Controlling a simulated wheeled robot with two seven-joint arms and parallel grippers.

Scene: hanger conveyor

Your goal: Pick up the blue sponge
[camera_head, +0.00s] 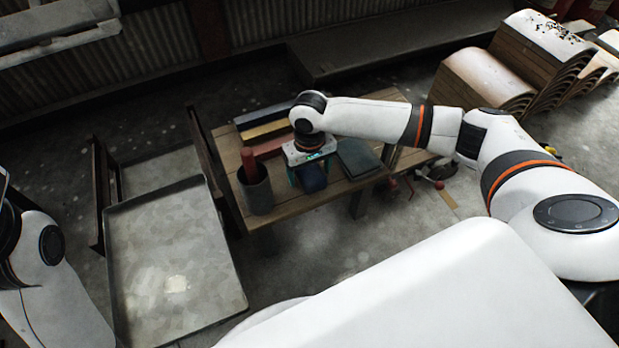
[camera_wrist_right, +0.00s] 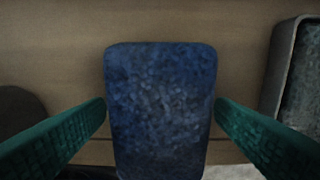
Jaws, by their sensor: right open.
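The blue sponge (camera_head: 313,178) lies on the wooden table (camera_head: 290,204), below my right gripper (camera_head: 308,172). In the right wrist view the blue sponge (camera_wrist_right: 161,110) fills the middle, lying on the wood. The two green fingers of my right gripper (camera_wrist_right: 161,118) stand open on either side of it, with a narrow gap at each side. The sponge's lower end runs out of the wrist picture. Part of my left arm shows at the left of the head view, but its gripper is not visible.
A dark cup (camera_head: 257,192) holding a red object stands left of the sponge. A dark grey tray (camera_head: 357,158) lies to its right. Coloured bars (camera_head: 262,130) lie at the back of the table. A large metal tray (camera_head: 170,265) stands left of the table.

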